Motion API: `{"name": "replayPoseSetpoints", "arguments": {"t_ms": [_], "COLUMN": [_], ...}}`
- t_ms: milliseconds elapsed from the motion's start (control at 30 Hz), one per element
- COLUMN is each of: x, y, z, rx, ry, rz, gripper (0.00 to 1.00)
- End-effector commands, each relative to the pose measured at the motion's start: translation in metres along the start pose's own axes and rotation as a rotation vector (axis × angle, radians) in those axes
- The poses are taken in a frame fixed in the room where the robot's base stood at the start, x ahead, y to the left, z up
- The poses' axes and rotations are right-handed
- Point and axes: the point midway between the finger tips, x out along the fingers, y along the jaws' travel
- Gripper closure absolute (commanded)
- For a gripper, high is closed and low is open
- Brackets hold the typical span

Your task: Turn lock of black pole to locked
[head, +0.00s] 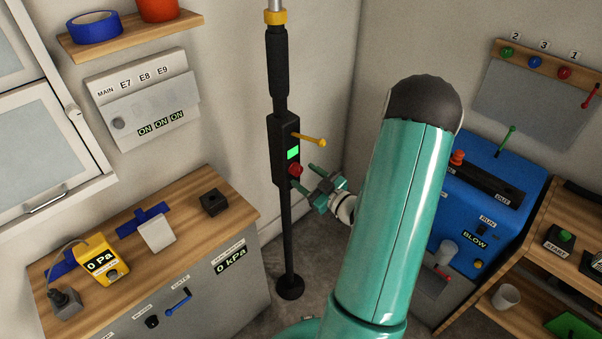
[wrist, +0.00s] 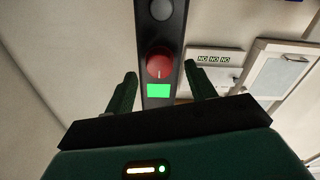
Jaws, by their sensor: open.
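The black pole (head: 281,70) stands upright near the room's corner, with a yellow collar near its top and a round foot on the floor. Its black box carries a yellow lever (head: 310,139), a lit green panel (head: 293,154) and a red knob (head: 295,170), the likely lock. In the wrist view the red knob (wrist: 159,63) has a small white mark at its lower edge, just above the green panel (wrist: 158,91). My gripper (head: 300,180) is open in front of the box, its fingers on either side of the box in the wrist view, apart from the knob.
A wooden-topped cabinet (head: 185,215) with gauges stands left of the pole. A blue machine (head: 470,210) and wooden shelves (head: 545,215) are at the right. A wall panel (head: 142,98) and a shelf (head: 130,35) are at the upper left. Some floor around the pole's foot is clear.

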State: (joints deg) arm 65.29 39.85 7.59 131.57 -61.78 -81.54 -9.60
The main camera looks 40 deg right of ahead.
Motion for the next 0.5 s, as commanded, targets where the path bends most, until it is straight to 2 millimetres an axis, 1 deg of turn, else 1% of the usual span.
{"name": "replayPoseSetpoints", "arguments": {"t_ms": [33, 100, 200, 500], "x": [0.008, 0.017, 0.025, 0.028], "y": [0.0, 0.0, 0.0, 0.0], "z": [0.0, 0.0, 0.0, 0.0], "rx": [-0.001, -0.001, -0.001, 0.0], "ry": [0.001, 0.001, 0.001, 0.0], "rz": [-0.002, -0.002, -0.002, -0.001], "gripper": [0.45, 0.45, 0.45, 0.45]}}
